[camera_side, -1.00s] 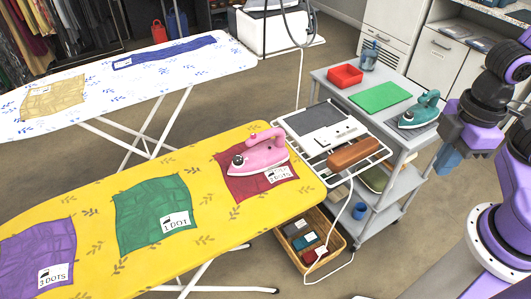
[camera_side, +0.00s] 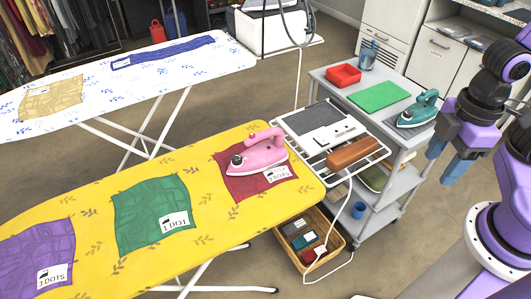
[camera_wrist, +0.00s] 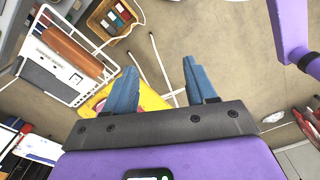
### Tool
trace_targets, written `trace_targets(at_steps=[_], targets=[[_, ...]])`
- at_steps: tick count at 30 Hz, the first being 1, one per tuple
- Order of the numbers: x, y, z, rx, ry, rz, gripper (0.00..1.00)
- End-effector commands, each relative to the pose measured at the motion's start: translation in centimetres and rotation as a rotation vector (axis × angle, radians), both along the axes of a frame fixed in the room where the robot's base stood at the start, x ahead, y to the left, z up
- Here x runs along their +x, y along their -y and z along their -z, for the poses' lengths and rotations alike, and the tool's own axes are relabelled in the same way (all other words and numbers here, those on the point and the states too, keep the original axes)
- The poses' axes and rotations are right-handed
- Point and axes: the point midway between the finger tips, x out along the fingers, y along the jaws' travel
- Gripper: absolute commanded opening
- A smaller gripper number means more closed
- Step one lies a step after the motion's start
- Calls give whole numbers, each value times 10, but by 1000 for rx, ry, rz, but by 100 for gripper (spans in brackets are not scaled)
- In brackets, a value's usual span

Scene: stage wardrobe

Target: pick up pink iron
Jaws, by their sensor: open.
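The pink iron (camera_side: 259,152) stands on a dark red cloth (camera_side: 240,184) at the right end of the yellow ironing board (camera_side: 95,200). A card on that cloth reads 2 dots. My gripper (camera_side: 447,160) is at the right of the side view, beyond the grey cart and well apart from the iron. In the wrist view its two blue fingers (camera_wrist: 162,85) are spread with nothing between them. A piece of the yellow board (camera_wrist: 150,102) shows past the fingers there.
A wire rack (camera_side: 335,165) holds a brown block (camera_side: 352,153). A basket (camera_side: 329,248) sits on the floor.

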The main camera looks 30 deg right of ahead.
Motion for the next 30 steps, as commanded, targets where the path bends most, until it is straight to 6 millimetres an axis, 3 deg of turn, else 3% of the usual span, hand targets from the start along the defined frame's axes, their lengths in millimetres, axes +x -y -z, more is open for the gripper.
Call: trace_targets(at_steps=[5,8,18,30], targets=[[24,-18,-4,7,6,174,56],[50,-35,-7,16,12,364,56],[145,-91,-11,62,29,1057,56],[256,-135,-4,144,38,1867,56]])
